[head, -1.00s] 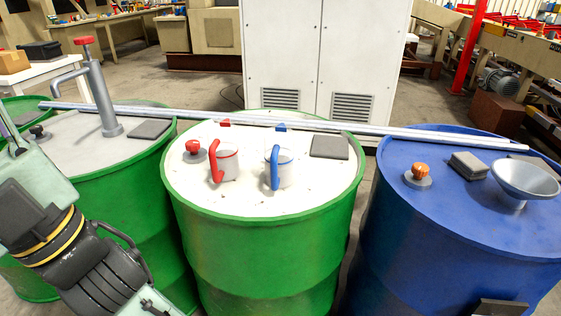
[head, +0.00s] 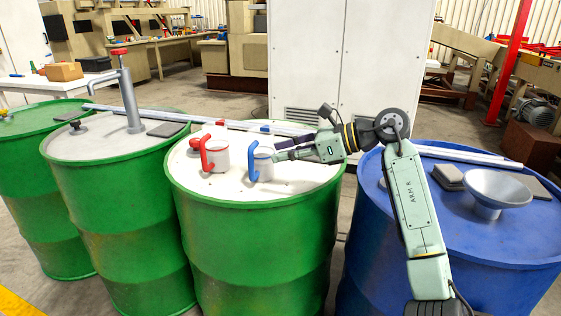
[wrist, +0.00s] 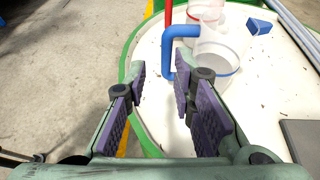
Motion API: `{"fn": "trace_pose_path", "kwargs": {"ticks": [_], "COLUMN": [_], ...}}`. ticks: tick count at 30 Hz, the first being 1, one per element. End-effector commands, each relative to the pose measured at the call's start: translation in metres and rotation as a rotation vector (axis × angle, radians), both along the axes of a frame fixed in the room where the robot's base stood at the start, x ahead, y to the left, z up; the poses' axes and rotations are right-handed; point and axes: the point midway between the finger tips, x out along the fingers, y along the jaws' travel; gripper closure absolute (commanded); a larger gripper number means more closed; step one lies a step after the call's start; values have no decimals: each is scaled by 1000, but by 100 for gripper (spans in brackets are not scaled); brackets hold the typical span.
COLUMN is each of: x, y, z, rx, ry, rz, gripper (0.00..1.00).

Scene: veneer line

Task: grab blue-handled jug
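The blue-handled jug (head: 264,167) is a clear cup with a blue rim and a blue handle. It stands upright on the white top of the middle green barrel (head: 255,225). In the wrist view its blue handle (wrist: 167,55) is just beyond my fingertips and its clear body (wrist: 222,70) is to the right. My gripper (wrist: 162,76) is open and empty, with purple pads apart. In the head view my gripper (head: 277,156) reaches in from the right beside the jug. I cannot tell whether a finger touches it.
A similar red-handled jug (head: 216,157) stands close to the left. Metal rods (head: 240,124) lie across the barrels behind. A dark flat pad (wrist: 302,140) lies on the top. A blue barrel (head: 425,255) with a funnel (head: 497,187) stands to the right.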

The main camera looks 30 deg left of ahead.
Motion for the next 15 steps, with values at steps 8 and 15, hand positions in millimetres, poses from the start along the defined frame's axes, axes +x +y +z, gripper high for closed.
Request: {"fn": "trace_pose_path", "kwargs": {"ticks": [8,15], "x": [1,-7], "y": [13,43], "z": [-13,-26], "rx": [-26,-25], "ry": [-9,-7], "rz": [-9,-10], "gripper": [77,77]}}
